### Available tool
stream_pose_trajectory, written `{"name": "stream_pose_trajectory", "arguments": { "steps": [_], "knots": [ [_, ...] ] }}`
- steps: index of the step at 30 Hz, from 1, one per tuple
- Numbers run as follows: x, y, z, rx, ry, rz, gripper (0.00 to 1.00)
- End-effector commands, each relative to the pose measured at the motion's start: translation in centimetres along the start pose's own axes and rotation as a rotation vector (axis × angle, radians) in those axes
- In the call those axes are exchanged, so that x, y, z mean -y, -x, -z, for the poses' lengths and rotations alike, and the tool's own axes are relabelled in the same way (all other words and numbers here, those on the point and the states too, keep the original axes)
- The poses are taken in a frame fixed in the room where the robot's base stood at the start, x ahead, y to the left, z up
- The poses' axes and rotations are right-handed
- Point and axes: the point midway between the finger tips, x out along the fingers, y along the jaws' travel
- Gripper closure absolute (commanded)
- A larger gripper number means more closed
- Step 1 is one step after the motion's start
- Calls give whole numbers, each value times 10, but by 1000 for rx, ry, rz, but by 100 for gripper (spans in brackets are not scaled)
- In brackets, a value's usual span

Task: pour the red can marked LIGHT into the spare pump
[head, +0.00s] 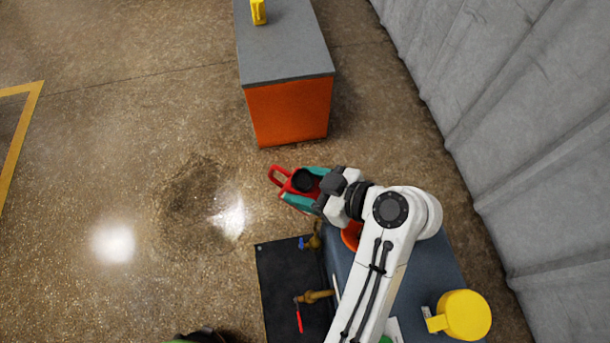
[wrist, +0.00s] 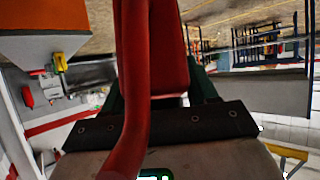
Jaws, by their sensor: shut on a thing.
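A red can (head: 281,176) with a dark round part on top is in the middle of the head view, off the bench's far end. My gripper (head: 303,189) is shut on it, with teal fingers on both sides. In the wrist view the red can (wrist: 172,50) and a red bar in front of it fill the middle, between the dark green fingers (wrist: 160,92). No marking on it can be read. I cannot pick out the spare pump for sure. An orange round thing (head: 350,238) is partly hidden under my arm on the bench.
The blue-grey bench (head: 435,262) has a yellow can (head: 464,315) at right. A black panel (head: 277,275) beside it carries brass fittings with blue and red handles. An orange cabinet (head: 290,112) with a grey top stands beyond. Open floor lies left; a grey wall (head: 520,110) right.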

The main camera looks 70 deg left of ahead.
Motion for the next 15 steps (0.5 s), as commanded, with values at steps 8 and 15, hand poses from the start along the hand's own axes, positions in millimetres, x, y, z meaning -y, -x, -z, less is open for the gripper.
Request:
{"name": "stream_pose_trajectory", "arguments": {
  "steps": [8, 15],
  "knots": [
    [0, 3, 5, -52, 1, -1, 82],
    [0, 6, 9, -94, 1, -1, 82]
  ]
}}
